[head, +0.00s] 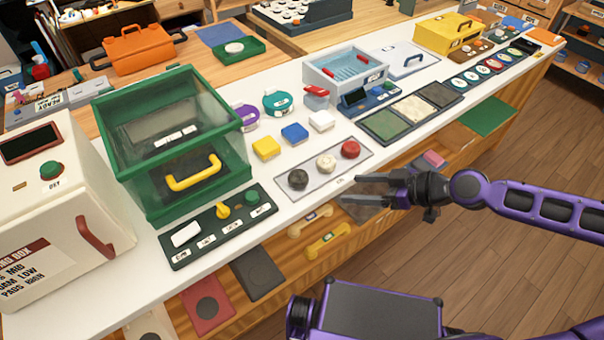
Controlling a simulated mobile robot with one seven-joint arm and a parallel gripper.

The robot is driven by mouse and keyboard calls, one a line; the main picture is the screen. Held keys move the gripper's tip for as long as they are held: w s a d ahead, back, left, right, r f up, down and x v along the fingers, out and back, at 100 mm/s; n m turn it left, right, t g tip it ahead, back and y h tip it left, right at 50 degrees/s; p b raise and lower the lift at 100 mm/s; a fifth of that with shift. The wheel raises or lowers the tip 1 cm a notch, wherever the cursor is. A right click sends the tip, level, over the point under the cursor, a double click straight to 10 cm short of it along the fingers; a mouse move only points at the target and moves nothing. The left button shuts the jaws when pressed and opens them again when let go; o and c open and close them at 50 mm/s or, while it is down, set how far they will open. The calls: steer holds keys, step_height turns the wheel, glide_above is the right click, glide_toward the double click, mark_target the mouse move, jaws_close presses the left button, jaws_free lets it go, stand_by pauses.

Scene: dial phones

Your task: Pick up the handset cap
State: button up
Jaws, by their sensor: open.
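No part is clearly labelled as the handset cap. Three round cap-like pieces sit in a row on a pale grey tray (312,178) on the white counter: a dark grey one (298,179), a cream one (326,163) and a red one (350,149). Which of them, if any, is the handset cap I cannot tell. My gripper (352,188) is open and empty, with its fingers pointing left. In the picture it is just right of and below the tray, at the counter's front edge. Two yellowish handset-shaped pieces (310,221) (328,241) lie on the shelf below.
A green glass-sided case (190,190) and a dark control panel (220,230) stand left of the tray. Yellow, blue and white blocks (294,133) sit behind it. A panel with green, cream and dark pads (412,109) lies to the right. Wooden floor (480,270) is open in front.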

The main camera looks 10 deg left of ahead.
steer(key=r, duration=0.2)
steer(key=b, duration=0.1)
glide_toward(301, 177)
steer(key=a, duration=0.1)
steer(key=a+f, duration=0.1)
steer(key=f, duration=0.1)
steer(key=shift+w+a+t, duration=0.25)
steer(key=shift+a+t, duration=0.05)
steer(key=shift+a, duration=0.1)
steer(key=shift+x, duration=3.05)
steer(key=shift+r, duration=0.1)
steer(key=c, duration=1)
